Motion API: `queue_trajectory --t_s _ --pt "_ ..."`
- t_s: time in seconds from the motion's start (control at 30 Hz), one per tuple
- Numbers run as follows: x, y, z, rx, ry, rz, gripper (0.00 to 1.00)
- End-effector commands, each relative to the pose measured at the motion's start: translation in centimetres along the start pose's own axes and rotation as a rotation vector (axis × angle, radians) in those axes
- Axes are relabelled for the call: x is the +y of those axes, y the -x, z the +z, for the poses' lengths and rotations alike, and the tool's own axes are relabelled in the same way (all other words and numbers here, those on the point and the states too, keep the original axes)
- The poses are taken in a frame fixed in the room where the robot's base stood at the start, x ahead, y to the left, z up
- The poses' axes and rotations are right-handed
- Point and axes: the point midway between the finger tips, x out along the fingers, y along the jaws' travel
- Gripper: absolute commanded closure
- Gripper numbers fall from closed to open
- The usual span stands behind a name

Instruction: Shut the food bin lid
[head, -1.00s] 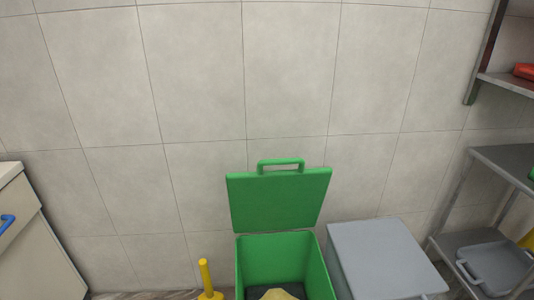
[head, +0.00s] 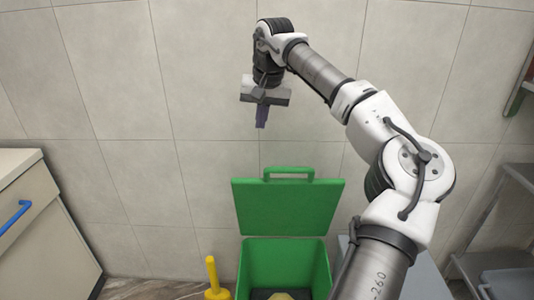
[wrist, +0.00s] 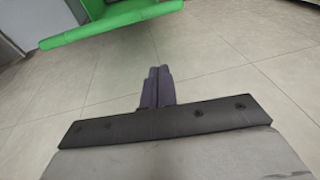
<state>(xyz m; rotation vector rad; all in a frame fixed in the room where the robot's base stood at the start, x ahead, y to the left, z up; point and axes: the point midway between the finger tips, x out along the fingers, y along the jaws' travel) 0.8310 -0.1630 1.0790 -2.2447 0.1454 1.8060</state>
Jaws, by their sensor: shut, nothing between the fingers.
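The green food bin (head: 250,262) stands against the tiled wall at the bottom middle of the head view. Its green lid (head: 287,208) is open and stands up at the back, with a loop handle (head: 289,172) on its top edge. Something yellowish lies inside the bin. My gripper (head: 262,124) hangs in the air above and a little left of the lid handle in the picture, pointing down, shut and empty. In the wrist view the closed fingers (wrist: 157,88) show, with a green part of the bin (wrist: 110,22) at the top, apart from them.
A yellow upright handle (head: 213,275) stands left of the bin. A grey bin (head: 430,275) stands to the right, partly behind my arm. A counter with a blue-handled front (head: 35,210) is at left, metal shelving (head: 500,230) at right.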

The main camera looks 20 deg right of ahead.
Motion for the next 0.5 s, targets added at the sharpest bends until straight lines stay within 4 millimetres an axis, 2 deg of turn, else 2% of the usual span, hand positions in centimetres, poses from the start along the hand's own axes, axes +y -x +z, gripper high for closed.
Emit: queue_trajectory --t_s 0.03,0.1,0.17,0.27,0.33,0.5 --pt "2.7 1.2 -0.2 0.007 -0.008 0.054 1.0" --pt "5.2 2.1 -0.2 0.007 -0.01 0.105 1.0" --pt "6.4 2.6 -0.2 0.005 -0.011 0.131 1.0" --pt "7.3 2.4 -0.2 0.003 -0.011 0.147 1.0" --pt "7.4 1.5 -0.1 0.001 -0.009 0.146 1.0" --pt "7.8 -1.7 -0.2 0.0 -0.01 0.142 1.0"
